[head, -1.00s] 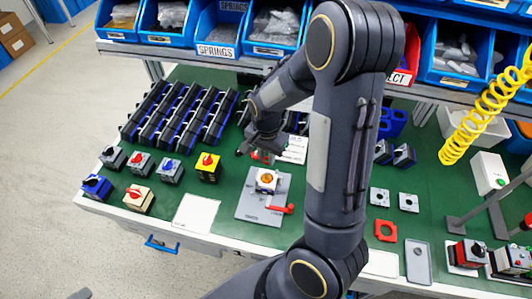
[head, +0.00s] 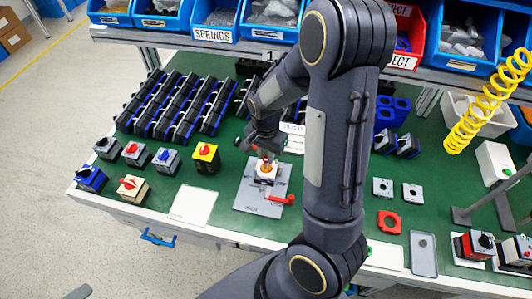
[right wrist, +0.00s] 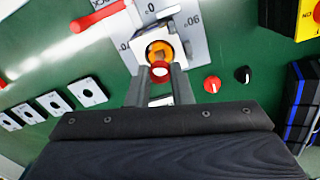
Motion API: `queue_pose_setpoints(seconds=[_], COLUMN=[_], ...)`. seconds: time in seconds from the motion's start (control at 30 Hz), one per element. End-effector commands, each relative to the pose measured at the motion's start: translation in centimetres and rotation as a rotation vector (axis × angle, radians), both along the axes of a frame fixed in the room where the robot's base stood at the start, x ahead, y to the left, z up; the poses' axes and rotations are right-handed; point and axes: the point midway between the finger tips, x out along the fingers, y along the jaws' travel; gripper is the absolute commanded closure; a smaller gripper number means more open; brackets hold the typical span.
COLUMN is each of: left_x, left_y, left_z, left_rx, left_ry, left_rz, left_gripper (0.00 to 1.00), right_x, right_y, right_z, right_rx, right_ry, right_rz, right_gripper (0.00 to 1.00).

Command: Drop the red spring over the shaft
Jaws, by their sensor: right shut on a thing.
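My right gripper (head: 263,153) is shut on the small red spring (right wrist: 159,72), which shows as a red ring between the fingertips in the right wrist view. The switch housing (right wrist: 139,48) is a white square block with an orange centre (right wrist: 158,47). In the head view, the housing (head: 260,178) sits on a grey fixture plate (head: 250,195). The spring is held close above the orange centre; I cannot tell whether they touch. The shaft itself cannot be made out clearly. My left gripper is out of view.
A red lever (head: 281,199) lies on the fixture's right. Finished-looking switches (head: 132,152) and dark-blue racks (head: 180,105) stand to the left. Blue bins (head: 210,20) line the shelf behind. A white card (head: 194,205) lies left of the fixture, with bare green mat around it.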

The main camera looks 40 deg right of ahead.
Motion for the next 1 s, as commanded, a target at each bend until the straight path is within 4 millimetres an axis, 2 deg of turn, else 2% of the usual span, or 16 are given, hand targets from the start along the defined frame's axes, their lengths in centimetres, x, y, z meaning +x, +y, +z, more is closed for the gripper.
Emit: queue_pose_setpoints(seconds=[0.33,1.0], left_x=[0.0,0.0], left_y=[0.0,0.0], left_z=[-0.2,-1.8], left_rx=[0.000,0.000], left_ry=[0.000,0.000], left_rz=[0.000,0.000], left_gripper=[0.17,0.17], right_x=[0.0,0.0], right_y=[0.0,0.0], right_z=[-0.2,-2.3], right_rx=[0.000,0.000], right_ry=[0.000,0.000], right_rz=[0.000,0.000], right_gripper=[1.00,1.00])
